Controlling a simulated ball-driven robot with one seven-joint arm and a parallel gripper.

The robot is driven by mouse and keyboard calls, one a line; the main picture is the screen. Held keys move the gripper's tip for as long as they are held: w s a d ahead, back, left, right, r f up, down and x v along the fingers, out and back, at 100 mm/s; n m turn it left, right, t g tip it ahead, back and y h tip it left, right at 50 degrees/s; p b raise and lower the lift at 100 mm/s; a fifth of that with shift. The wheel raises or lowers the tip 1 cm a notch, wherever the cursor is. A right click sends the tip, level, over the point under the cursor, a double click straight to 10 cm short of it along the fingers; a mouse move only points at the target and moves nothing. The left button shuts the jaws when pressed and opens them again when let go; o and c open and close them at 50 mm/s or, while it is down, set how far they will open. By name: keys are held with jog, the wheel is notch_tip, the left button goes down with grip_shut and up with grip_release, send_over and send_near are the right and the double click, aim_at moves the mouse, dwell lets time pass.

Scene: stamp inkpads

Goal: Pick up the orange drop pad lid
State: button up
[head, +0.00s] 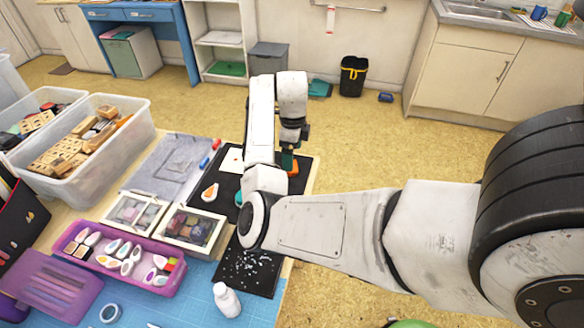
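My gripper (291,146) points down over the right edge of the black mat (226,166) on the table, with my arm partly in front of it. An orange piece (290,164) shows just under the fingers, beside something dark green. It is small and partly hidden, so I cannot tell whether it is the lid or whether the fingers touch it. A drop-shaped pad piece (209,192), white-rimmed with an orange middle, lies on the mat left of my arm. Whether the fingers are open or shut does not show.
Two clear-lidded boxes (190,228), a purple tray (112,258) of drop-shaped pads and a white bottle (226,299) stand on the near table. A plastic bin (128,141) of wooden stamps stands at left. Open floor (390,145) lies beyond the table's right edge.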

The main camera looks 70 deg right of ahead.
jog(key=shift+f, duration=2.25)
jog(key=c, duration=1.1)
jog(key=shift+r, duration=0.15)
